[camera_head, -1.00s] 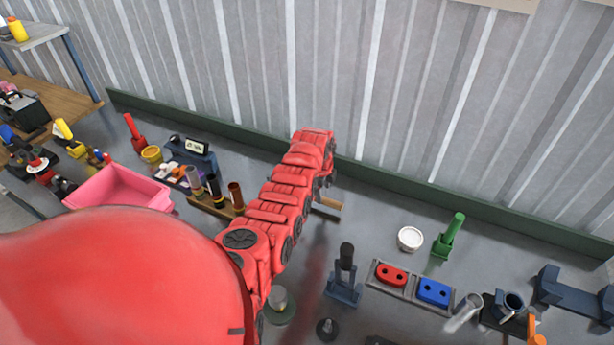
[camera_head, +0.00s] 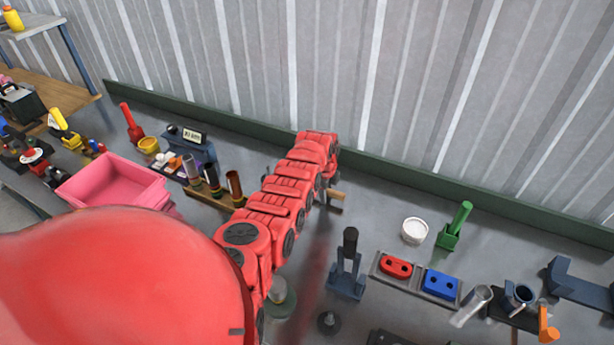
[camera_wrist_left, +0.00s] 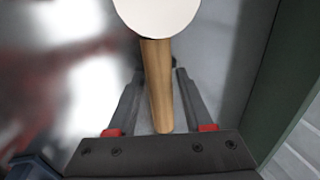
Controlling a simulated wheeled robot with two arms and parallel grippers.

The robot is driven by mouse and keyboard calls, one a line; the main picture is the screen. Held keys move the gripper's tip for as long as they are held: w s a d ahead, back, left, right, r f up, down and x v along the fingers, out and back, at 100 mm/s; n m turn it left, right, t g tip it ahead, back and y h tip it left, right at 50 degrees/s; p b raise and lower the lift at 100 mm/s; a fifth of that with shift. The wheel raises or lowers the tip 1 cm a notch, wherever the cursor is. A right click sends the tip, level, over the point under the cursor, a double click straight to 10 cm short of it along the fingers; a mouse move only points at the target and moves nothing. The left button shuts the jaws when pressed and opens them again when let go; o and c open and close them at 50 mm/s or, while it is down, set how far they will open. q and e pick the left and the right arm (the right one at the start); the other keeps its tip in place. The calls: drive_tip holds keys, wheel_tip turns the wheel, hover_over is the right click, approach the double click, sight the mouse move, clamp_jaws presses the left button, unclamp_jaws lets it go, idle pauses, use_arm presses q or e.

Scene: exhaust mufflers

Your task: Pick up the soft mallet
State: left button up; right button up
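The soft mallet shows in the left wrist view with a round white head (camera_wrist_left: 158,14) at the top and a wooden handle (camera_wrist_left: 158,85) pointing down towards the gripper's body. My left gripper (camera_wrist_left: 160,75) is open, with one dark finger on each side of the handle and narrow gaps visible. In the head view a short piece of light wood (camera_head: 336,195), apparently the handle, sticks out beside the end of my red left arm. The arm hides the mallet head and most of the gripper there. My right gripper is not in view.
A green skirting (camera_head: 400,178) and corrugated wall stand close behind the arm's end. Right of it are a dark upright tool (camera_head: 348,265), a white bowl (camera_head: 415,230), a green tool (camera_head: 455,225) and a tray (camera_head: 414,275) with red and blue parts. A pink bin (camera_head: 115,182) is left.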

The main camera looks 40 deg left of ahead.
use_arm(q)
clamp_jaws()
